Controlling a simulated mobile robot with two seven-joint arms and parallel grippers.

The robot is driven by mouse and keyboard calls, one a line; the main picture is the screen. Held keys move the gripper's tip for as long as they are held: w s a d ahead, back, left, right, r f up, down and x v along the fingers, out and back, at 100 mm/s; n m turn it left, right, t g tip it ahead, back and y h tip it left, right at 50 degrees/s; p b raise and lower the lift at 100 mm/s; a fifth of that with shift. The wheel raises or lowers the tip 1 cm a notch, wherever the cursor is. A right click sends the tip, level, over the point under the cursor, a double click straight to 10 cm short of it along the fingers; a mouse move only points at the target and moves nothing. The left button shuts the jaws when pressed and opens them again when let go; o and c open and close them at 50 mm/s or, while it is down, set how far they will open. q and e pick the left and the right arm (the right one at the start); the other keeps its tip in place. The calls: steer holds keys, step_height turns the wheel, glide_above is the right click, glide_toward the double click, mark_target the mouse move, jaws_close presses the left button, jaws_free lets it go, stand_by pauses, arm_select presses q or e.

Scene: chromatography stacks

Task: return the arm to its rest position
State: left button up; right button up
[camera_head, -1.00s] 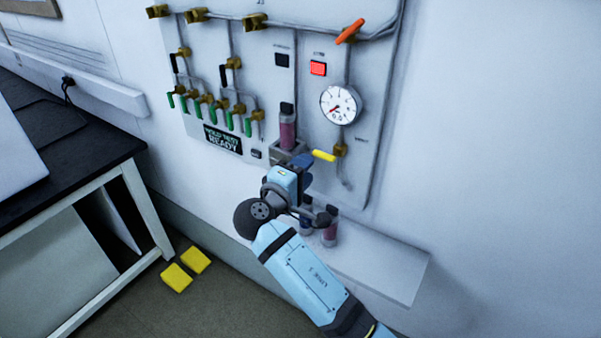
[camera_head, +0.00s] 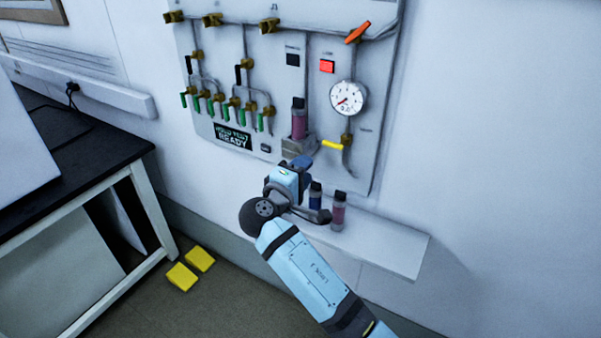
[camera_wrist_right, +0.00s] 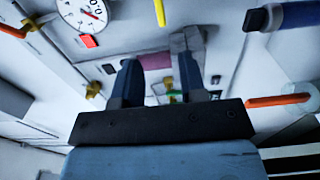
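My right arm (camera_head: 312,280) reaches up from the lower right in the head view. Its gripper (camera_head: 297,164) is in front of the wall panel's lower edge, just below the holder block. In the right wrist view the two fingers (camera_wrist_right: 160,72) stand apart, with nothing seen held between them. The fingertips are small and partly hidden in the head view. A dark-capped pink vial (camera_head: 299,122) stands upright in the holder block (camera_head: 293,148) on the panel, apart from the hand. My left gripper is not in view.
The panel carries a gauge (camera_head: 348,98), a yellow lever (camera_head: 332,144) and several green-handled valves. A blue vial (camera_head: 315,196) and a pink vial (camera_head: 338,212) stand on the shelf (camera_head: 385,243) beside the hand. A black-topped bench (camera_head: 75,180) is at left.

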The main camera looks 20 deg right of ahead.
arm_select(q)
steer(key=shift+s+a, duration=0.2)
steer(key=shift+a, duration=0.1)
arm_select(e)
steer(key=shift+s+a, duration=0.1)
steer(key=shift+s, duration=0.05)
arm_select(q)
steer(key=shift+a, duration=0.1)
